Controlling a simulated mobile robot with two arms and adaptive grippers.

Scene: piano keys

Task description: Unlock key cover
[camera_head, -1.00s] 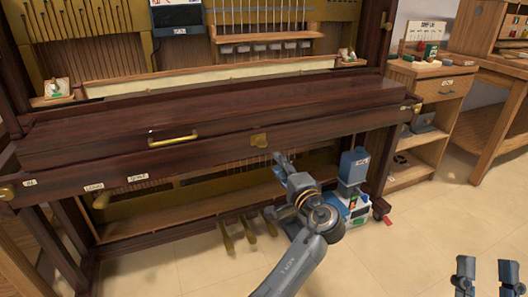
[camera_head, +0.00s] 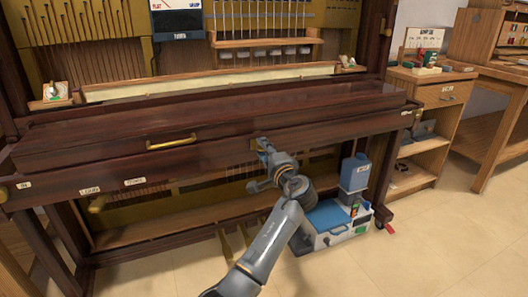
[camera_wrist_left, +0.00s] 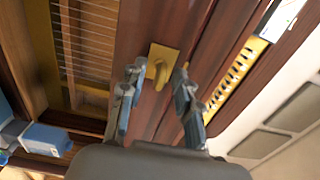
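The key cover (camera_head: 110,147) is a long dark red-brown wooden panel on the piano front, closed, with a brass handle (camera_head: 172,142). The brass lock (camera_head: 259,141) sits right of the handle, partly hidden by my left gripper (camera_head: 268,153). In the left wrist view, the lock plate with its raised turn-piece (camera_wrist_left: 160,63) lies ahead between the fingertips of my left gripper (camera_wrist_left: 160,80). The fingers are apart, one on each side of the lock, with gaps to the turn-piece. Whether the tips touch the plate cannot be told. My right gripper is out of view.
A wooden cabinet (camera_head: 430,115) stands at the right. Pedals lie low beneath the piano.

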